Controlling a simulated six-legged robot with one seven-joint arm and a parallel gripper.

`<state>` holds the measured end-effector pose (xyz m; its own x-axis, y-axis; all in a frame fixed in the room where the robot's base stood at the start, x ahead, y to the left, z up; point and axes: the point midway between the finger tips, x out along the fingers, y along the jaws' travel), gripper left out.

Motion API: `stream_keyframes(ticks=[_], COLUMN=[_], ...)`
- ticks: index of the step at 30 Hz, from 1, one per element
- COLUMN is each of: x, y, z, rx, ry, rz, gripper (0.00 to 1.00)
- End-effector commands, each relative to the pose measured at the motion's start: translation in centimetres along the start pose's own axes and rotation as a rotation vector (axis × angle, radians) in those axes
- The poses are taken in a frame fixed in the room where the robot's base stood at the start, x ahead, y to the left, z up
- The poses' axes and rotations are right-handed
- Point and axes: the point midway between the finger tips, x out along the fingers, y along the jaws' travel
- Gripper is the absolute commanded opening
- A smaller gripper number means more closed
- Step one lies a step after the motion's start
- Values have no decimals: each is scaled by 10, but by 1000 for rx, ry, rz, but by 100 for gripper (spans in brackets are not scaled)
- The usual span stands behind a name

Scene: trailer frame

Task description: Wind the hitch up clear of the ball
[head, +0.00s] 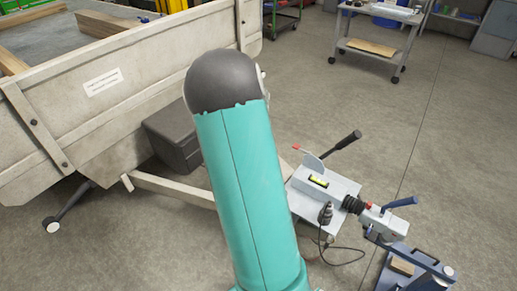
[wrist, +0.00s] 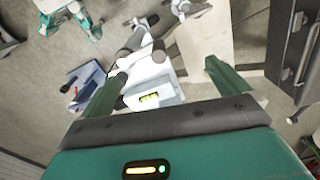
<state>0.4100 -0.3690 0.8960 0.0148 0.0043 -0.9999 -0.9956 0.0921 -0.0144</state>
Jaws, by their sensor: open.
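A grey plate (head: 335,186) behind the hitch bears a yellow-green spirit level (head: 318,181) and a black-gripped lever (head: 346,141). I cannot clearly make out the winding handle. My gripper (wrist: 167,70) shows in the wrist view, open and empty, with the level (wrist: 149,98) below it. My arm hides it in the head view.
The trailer (head: 120,95) fills the left, with a dark box (head: 172,135) by its drawbar (head: 165,188). A black cable (head: 345,248) lies on the floor near the stand. A trolley (head: 377,45) stands at the back. Floor between is clear.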

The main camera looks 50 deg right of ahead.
Motion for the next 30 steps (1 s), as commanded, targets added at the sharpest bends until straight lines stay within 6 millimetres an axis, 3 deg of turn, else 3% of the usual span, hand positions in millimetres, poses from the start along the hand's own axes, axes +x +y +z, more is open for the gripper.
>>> stream_keyframes(ticks=[5,30], x=[12,96], y=[3,8], z=[-12,-15], rx=[39,35], ry=[5,4], rz=[16,16], gripper=[100,100])
